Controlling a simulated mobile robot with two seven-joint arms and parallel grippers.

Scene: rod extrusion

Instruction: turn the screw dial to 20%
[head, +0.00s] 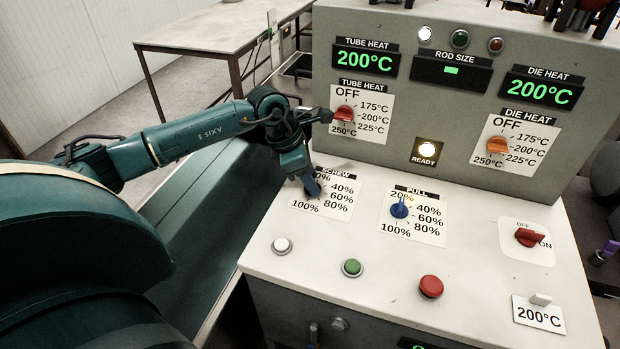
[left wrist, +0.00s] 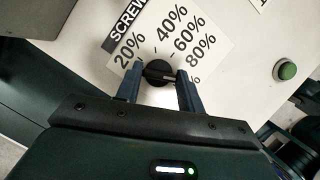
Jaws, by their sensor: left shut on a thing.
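The screw dial is a black round knob (left wrist: 158,72) on a white label plate marked SCREW. In the left wrist view it sits between my two blue fingers, which are shut on it from both sides. A pale mark on the knob points right, toward a label mostly hidden by the right finger. The 20%, 40%, 60% and 80% marks are readable around it. In the head view my left gripper (head: 312,187) reaches down onto the screw label (head: 335,194) and hides the knob. My right gripper is not in view.
Beside the screw dial is the blue pull dial (head: 400,207). White (head: 281,245), green (head: 352,267) and red (head: 431,286) buttons line the front. A red switch (head: 529,237) is at right. The upright panel behind has the red tube heat knob (head: 344,114) and orange die heat knob (head: 497,146).

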